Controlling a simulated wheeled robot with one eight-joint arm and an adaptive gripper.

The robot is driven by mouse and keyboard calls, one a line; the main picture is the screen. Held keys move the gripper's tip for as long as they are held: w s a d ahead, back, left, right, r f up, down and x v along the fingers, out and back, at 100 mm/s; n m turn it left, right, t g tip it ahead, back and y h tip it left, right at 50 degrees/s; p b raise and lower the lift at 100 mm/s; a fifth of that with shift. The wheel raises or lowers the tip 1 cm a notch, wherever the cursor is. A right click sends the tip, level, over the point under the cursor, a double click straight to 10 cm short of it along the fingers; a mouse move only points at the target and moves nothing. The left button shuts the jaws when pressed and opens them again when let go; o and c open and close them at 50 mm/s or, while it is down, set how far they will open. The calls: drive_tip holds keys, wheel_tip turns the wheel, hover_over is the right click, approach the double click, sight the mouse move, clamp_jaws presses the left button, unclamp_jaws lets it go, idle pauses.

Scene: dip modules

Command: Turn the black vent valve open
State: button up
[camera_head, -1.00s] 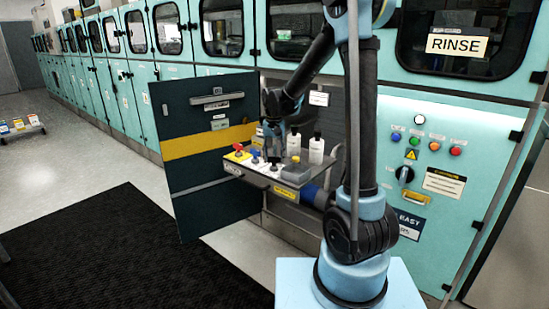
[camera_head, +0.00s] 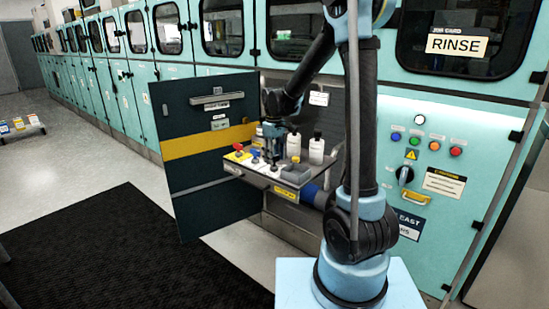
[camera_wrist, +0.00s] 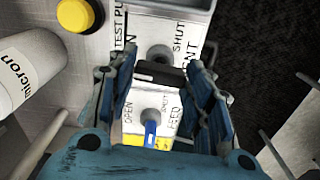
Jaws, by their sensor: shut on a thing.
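The black vent valve (camera_wrist: 160,72) shows between my gripper's fingers in the wrist view, its bar handle lying crosswise from finger to finger. My gripper (camera_wrist: 163,88) is shut on this handle. The panel beneath carries partly covered OPEN and SHUT lettering. A blue valve (camera_wrist: 151,128) stands beside it near a FEED label. In the head view my gripper (camera_head: 272,158) points down onto the pull-out shelf (camera_head: 240,172), and the black valve is hard to make out there.
White bottles (camera_head: 316,149) stand behind the gripper on the shelf; one labelled bottle (camera_wrist: 28,70) is at the wrist view's left. A red valve (camera_head: 238,147) is at the shelf's left. The open dark door (camera_head: 205,190) stands left. A yellow cap (camera_wrist: 75,14) is nearby.

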drive_tip(key=shift+n, duration=0.6)
drive_tip(key=o, duration=1)
drive_tip(key=shift+o, duration=0.2)
wheel_tip(320, 180, up, 12)
